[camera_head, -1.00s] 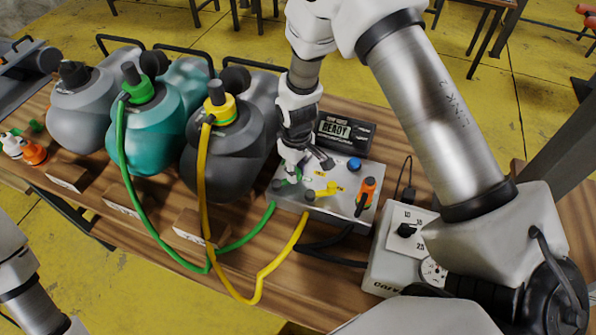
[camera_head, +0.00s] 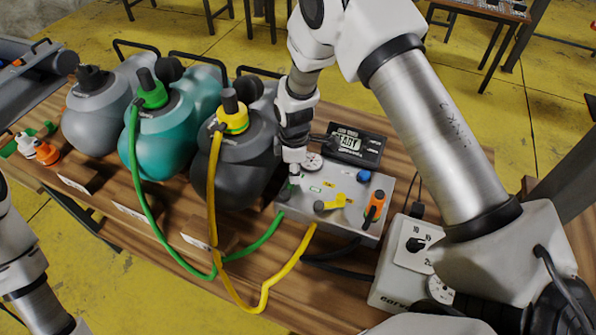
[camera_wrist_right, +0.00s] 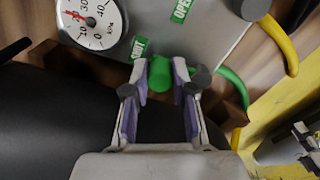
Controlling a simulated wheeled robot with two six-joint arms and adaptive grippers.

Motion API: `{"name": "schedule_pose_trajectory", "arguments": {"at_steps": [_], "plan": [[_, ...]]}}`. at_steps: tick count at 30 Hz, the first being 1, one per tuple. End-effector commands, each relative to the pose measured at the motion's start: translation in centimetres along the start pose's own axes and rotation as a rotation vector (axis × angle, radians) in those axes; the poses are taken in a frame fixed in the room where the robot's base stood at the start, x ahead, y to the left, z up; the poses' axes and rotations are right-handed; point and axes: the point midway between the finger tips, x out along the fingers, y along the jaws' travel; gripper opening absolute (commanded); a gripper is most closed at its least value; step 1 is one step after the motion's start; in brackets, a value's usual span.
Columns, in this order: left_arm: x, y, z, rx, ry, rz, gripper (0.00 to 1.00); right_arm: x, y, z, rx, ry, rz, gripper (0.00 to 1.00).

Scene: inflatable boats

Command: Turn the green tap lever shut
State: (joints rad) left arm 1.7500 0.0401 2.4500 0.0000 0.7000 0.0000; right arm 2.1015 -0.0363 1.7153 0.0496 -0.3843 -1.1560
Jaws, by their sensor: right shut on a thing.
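The green tap lever (camera_wrist_right: 160,75) is between the two fingers of my right gripper (camera_wrist_right: 157,97) in the right wrist view, next to the green SHUT label (camera_wrist_right: 139,47). The OPEN label (camera_wrist_right: 181,10) is farther up and right. My right gripper is shut on the lever. In the head view this gripper (camera_head: 290,177) is at the left end of the grey tap box (camera_head: 345,220), and the lever is mostly hidden there. My left arm shows at the left edge of the head view, its gripper out of view.
A yellow lever (camera_head: 330,203), an orange-black lever (camera_head: 375,205) and a blue knob (camera_head: 364,176) are on the box. A gauge (camera_head: 312,161) and READY display (camera_head: 357,145) are behind. Green (camera_head: 140,190) and yellow (camera_head: 213,190) hoses run from the pumps. The dark pump (camera_head: 240,165) is close left.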

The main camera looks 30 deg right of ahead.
Motion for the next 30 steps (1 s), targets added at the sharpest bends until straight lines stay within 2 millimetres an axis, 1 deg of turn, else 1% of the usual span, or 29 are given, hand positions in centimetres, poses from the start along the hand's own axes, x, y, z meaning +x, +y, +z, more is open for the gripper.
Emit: {"name": "schedule_pose_trajectory", "arguments": {"at_steps": [1, 6, 18, 19, 20, 21, 30], "plan": [[0.06, 0.0, 0.0, 0.0, 0.0, 0.0, 0.4, 0.32, -0.27, 0.02, -0.014, -0.004, -0.008, 0.0], [0.06, 0.0, 0.0, 0.0, 0.0, 0.0, 0.4, 0.32, -0.2, -0.13, -0.047, -0.004, -0.008, 0.0], [0.05, 0.0, 0.0, 0.0, 0.0, 0.0, 0.4, 0.28, -0.16, -0.18, -0.053, -0.004, -0.007, 0.0], [0.05, 0.0, 0.0, 0.0, 0.0, 0.0, 0.4, 0.28, -0.16, -0.18, -0.053, -0.004, -0.007, 0.32], [0.05, 0.0, 0.0, 0.0, 0.0, 0.0, 0.4, 0.28, -0.16, -0.18, -0.053, -0.004, -0.007, 0.43], [0.05, 0.0, 0.0, 0.0, 0.0, 0.0, 0.4, 0.26, -0.14, -0.18, -0.053, -0.003, -0.006, 0.5], [0.01, 0.0, -0.01, 0.0, 0.0, 0.0, 0.4, -0.04, 0.01, -0.22, -0.052, -0.001, -0.003, 0.5]]}}
